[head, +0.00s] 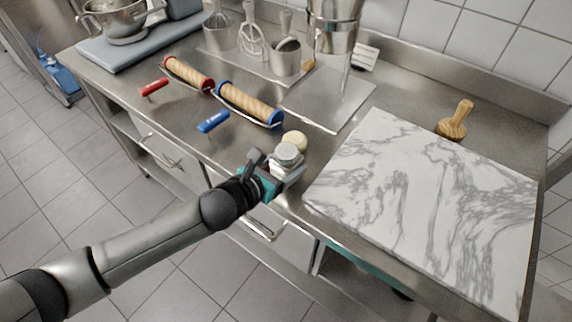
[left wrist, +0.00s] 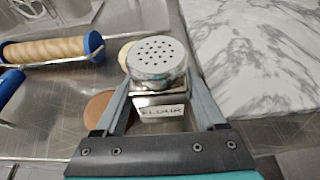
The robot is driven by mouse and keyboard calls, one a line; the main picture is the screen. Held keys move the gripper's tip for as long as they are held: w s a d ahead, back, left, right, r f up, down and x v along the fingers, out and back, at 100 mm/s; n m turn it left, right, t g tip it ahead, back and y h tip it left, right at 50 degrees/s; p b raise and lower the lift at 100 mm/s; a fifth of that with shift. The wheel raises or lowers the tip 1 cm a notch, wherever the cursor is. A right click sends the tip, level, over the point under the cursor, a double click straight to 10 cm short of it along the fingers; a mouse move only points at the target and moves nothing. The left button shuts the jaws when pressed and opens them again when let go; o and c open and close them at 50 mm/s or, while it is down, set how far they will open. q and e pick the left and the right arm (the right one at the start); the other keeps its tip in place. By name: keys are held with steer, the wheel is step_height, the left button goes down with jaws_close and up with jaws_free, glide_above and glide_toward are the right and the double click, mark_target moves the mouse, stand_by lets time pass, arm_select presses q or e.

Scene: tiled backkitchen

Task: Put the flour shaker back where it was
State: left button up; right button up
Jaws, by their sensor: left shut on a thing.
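The flour shaker (head: 288,154) has a round perforated metal lid and a body labelled FLOUR. In the left wrist view the shaker (left wrist: 158,62) stands between the two fingers, upright relative to the gripper. My left gripper (head: 279,167) is shut on its body, near the front edge of the steel counter (head: 215,152). Whether the shaker's base touches the counter is hidden. My right gripper is not in view.
A pale round thing (head: 295,140) sits just behind the shaker. A brown disc (left wrist: 98,108) lies left of it in the wrist view. A marble board (head: 420,200) is at right. Red-handled (head: 188,73) and blue-handled (head: 249,104) rollers lie at left.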

arm_select(q)
steer(key=shift+f, duration=0.15)
steer(key=o, duration=1.5)
steer(key=shift+r, duration=0.2)
steer(key=shift+s+a+r, duration=0.1)
steer(key=shift+s+a, duration=0.05)
steer(key=p+v, duration=0.1)
steer(key=v, duration=1)
steer(key=shift+s+a, duration=0.2)
